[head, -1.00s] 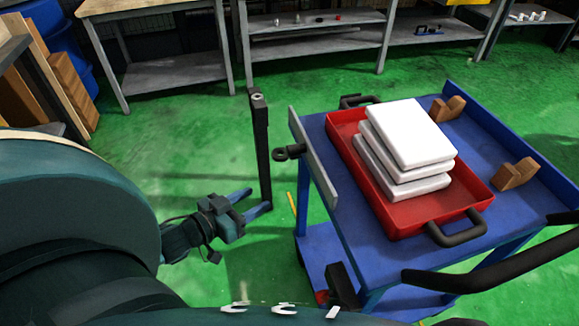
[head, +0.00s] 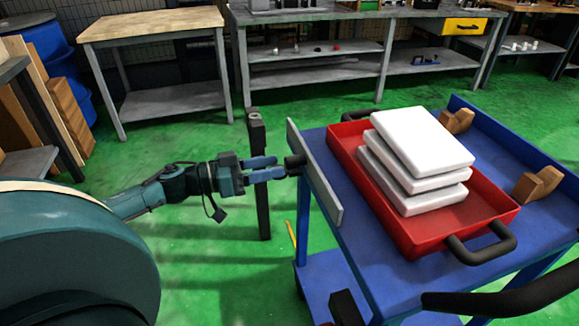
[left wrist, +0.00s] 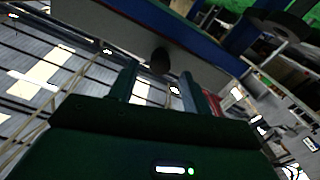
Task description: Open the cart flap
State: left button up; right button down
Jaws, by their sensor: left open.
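The cart flap (head: 316,178) is a grey upright plate on the left side of the blue cart (head: 345,215). A dark knob (head: 294,162) sticks out from its left face. My left gripper (head: 284,168) is open at the knob, with its blue fingers pointing at the flap. In the left wrist view the flap (left wrist: 110,28) crosses the top, and the dark knob (left wrist: 160,60) shows between and just beyond the two fingers (left wrist: 158,84). I cannot tell whether the fingers touch the knob. My right gripper is not in view.
A red tray (head: 405,238) with stacked white slabs (head: 422,145) sits on the cart, beside wooden blocks (head: 537,185). A black post (head: 261,200) stands behind my left gripper. Grey workbenches (head: 310,70) line the back. Green floor is free left of the cart.

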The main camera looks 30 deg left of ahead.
aim_at(285, 164)
pick_arm(q)
jog(key=shift+x, duration=2.5)
jog(key=shift+c, duration=0.5)
jog(key=shift+f+b, duration=0.1)
jog(key=shift+b, duration=0.2)
jog(key=c, duration=0.9)
